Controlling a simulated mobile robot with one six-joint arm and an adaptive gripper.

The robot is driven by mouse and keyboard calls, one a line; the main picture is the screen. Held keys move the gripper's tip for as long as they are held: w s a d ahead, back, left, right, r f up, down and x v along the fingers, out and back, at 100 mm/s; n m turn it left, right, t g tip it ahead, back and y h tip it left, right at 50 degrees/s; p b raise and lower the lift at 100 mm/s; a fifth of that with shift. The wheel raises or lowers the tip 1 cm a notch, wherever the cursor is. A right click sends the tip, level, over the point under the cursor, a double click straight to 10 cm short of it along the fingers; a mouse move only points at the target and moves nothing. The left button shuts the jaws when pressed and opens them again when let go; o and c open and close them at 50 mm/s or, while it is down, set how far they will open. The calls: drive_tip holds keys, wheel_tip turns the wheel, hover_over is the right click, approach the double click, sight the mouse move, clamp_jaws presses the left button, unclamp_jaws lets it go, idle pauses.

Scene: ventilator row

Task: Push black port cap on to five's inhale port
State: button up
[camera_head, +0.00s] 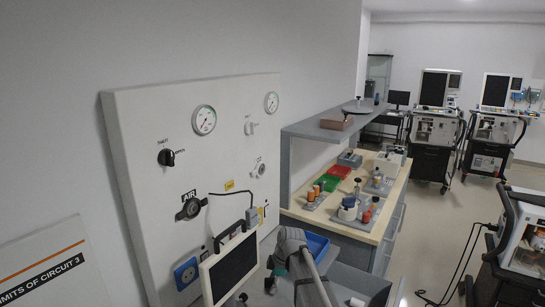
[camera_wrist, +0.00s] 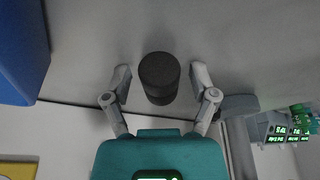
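The black port cap (camera_wrist: 159,78) shows in the wrist view as a short dark cylinder over a grey surface. My gripper (camera_wrist: 161,80) has one finger on each side of it, with a narrow gap visible at both sides, so it is open around the cap and not closed on it. In the head view my arm hides most of this spot, and I cannot make out the cap there. Ventilators stand at the back right (camera_head: 436,130), (camera_head: 495,128) and at the right edge (camera_head: 525,245). I cannot tell which is five, and no inhale port is clear.
A blue bin (camera_head: 315,246) is close beside my arm; a blue wall (camera_wrist: 18,45) shows in the wrist view. A screen unit (camera_head: 232,268) stands in front of the gauge panel (camera_head: 150,120). A bench (camera_head: 380,225) holds trays and bottles. Open floor (camera_head: 440,215) lies to the right.

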sight(269, 279)
clamp_jaws()
drive_tip(key=shift+r, duration=0.2)
drive_tip(key=shift+r+p, duration=1.3)
drive_tip(key=shift+p, duration=0.2)
wheel_tip(269, 279, up, 3)
drive_tip(key=p, duration=0.3)
drive_tip(key=shift+r, duration=0.15)
